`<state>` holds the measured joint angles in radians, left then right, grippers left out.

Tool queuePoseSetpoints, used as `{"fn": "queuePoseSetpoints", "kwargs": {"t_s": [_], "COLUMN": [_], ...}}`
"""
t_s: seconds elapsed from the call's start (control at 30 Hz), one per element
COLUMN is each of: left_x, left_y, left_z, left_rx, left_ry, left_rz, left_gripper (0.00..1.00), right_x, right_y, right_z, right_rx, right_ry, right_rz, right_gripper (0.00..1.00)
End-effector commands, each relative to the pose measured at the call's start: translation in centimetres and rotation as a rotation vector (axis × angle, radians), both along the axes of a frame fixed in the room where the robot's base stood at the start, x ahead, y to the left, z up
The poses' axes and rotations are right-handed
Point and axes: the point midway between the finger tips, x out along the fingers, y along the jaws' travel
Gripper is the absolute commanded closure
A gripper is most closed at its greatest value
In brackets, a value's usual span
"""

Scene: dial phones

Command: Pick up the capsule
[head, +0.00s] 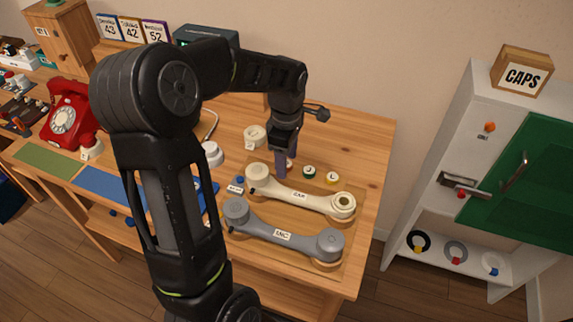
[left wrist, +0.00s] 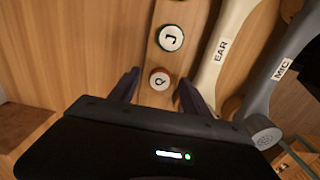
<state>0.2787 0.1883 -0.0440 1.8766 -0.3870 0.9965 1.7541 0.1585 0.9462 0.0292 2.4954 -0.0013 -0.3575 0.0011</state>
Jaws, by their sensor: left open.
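Small round capsules lie in a row on a wooden strip behind the cream EAR handset (head: 300,196). In the head view one has a green rim (head: 309,171) and one a yellow rim (head: 332,177); a reddish one (head: 290,164) is partly hidden by my left gripper (head: 283,166). In the left wrist view a red-rimmed capsule marked Q (left wrist: 160,79) lies between the tips of my open left gripper (left wrist: 159,84), with room on both sides. A green-rimmed capsule marked J (left wrist: 171,38) lies beyond it. My right gripper is not in view.
A cream round part (head: 254,136) stands behind. A red dial phone (head: 66,118) stands far left. A white CAPS cabinet (head: 470,130) with a green door stands right.

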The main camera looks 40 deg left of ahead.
Motion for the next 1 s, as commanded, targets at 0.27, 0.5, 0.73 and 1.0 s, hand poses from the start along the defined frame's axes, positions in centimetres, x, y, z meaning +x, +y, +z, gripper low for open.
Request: {"fn": "queuePoseSetpoints", "kwargs": {"t_s": [0.27,0.5,0.73,1.0], "left_x": [0.01,0.01,0.01,0.01], "left_y": [0.01,0.01,0.01,0.01], "left_z": [0.02,0.03,0.02,0.03], "left_rx": [0.000,0.000,0.000,0.000], "left_ry": [0.000,0.000,0.000,0.000], "left_rz": [0.000,0.000,0.000,0.000], "left_gripper": [0.56,0.75,0.94,1.00], "right_x": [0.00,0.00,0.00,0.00], "right_y": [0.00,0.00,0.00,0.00], "right_z": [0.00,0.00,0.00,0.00], "right_rx": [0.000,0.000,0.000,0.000], "right_ry": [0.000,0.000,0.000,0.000], "right_rz": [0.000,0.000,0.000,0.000], "right_gripper": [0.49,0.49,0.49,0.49]}}
